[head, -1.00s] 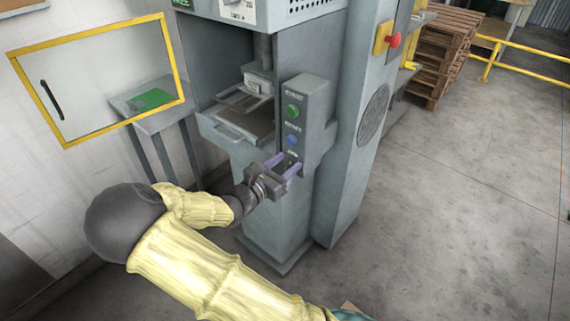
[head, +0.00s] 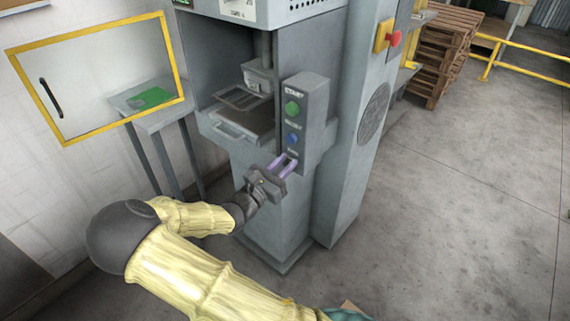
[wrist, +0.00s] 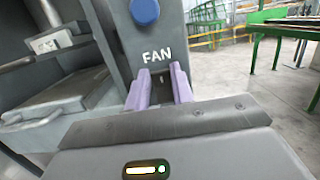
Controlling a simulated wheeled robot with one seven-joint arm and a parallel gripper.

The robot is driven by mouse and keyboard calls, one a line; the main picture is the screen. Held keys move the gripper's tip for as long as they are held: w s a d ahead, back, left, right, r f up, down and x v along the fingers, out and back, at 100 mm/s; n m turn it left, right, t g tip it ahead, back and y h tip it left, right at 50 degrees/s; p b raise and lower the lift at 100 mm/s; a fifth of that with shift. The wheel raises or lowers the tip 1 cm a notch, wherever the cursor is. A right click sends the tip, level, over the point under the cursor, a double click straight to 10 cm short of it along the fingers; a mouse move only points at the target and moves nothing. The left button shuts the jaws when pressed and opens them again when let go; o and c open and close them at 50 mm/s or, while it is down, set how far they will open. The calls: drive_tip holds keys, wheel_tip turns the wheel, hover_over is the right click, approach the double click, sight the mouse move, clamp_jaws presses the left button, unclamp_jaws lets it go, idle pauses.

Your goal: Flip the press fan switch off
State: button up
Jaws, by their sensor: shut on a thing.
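The grey control box (head: 305,110) on the press carries a green button (head: 292,107), a blue button (head: 292,138) and, below them, the fan switch. In the wrist view the white word FAN stands just above my gripper (wrist: 160,72), under the blue button (wrist: 145,11). The small fan switch (wrist: 163,79) shows between the two purple fingers, mostly hidden by them. My gripper (head: 284,159) is at the lower part of the box in the head view, its fingers shut on the switch. Whether the switch is up or down cannot be told.
The press tray with its handle (head: 228,131) juts out left of the box. A yellow-framed clear guard (head: 95,80) stands at the left. A red emergency button (head: 395,39) is on the column's right side. The floor at the right is clear.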

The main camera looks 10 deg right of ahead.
drive_tip(key=shift+s+a+f+t+h, duration=0.1)
drive_tip(key=shift+f+t+h, duration=0.15)
drive_tip(key=shift+t+h, duration=0.35)
drive_tip(key=shift+a+f+t+h, duration=0.1)
drive_tip(key=shift+f+t+h, duration=0.1)
drive_tip(key=shift+t+h, duration=0.35)
drive_tip(key=o, duration=1)
drive_tip(key=b+v, duration=0.1)
drive_tip(key=v, duration=1.6)
drive_tip(key=shift+a+f+b, duration=0.1)
drive_tip(key=shift+a+b, duration=0.15)
drive_tip(key=shift+b, duration=0.15)
